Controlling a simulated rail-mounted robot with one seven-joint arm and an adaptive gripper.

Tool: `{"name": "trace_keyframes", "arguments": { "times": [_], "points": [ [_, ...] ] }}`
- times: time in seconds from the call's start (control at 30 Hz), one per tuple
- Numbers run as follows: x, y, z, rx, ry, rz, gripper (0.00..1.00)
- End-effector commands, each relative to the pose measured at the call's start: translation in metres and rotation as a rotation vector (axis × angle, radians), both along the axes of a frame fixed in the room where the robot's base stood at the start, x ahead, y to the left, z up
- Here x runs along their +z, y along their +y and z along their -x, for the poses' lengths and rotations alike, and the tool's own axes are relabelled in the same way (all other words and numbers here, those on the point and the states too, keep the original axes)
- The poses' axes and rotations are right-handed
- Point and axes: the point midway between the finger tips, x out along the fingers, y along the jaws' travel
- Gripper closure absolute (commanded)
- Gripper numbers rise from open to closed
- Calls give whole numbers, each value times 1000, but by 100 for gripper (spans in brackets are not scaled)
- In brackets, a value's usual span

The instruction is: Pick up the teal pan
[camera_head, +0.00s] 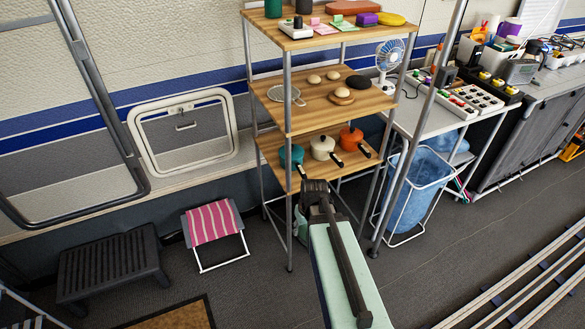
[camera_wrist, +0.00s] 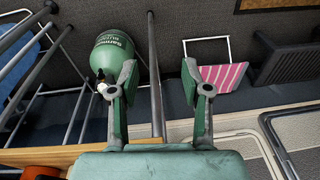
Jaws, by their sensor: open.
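The teal pan (camera_head: 291,155) sits on the lowest wooden shelf of the rack, at its left end. A cream pan (camera_head: 322,148) and an orange pan (camera_head: 351,138) stand to its right, with dark handles pointing towards the front. My gripper (camera_head: 316,188) is just in front of and below this shelf, apart from the teal pan. In the wrist view my gripper (camera_wrist: 158,74) is open, with nothing between its fingers. The teal pan cannot be made out in the wrist view.
The lowest shelf (camera_head: 270,151) has metal posts at its corners. A green gas bottle (camera_wrist: 112,55) is near the rack in the wrist view. A pink-striped stool (camera_head: 211,223) and a dark step (camera_head: 113,258) stand left. A blue-lined bin (camera_head: 416,183) stands right.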

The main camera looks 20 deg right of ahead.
Motion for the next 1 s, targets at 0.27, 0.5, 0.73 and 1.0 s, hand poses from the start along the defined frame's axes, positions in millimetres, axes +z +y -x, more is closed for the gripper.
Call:
{"name": "trace_keyframes", "arguments": {
  "times": [0.27,0.5,0.73,1.0],
  "points": [
    [76,-56,-48,-12,-193,55,52],
    [106,-75,-60,-13,-256,77,52],
    [110,-78,-83,-12,-259,79,52],
    [110,-80,-136,-12,-258,79,52]
  ]
}}
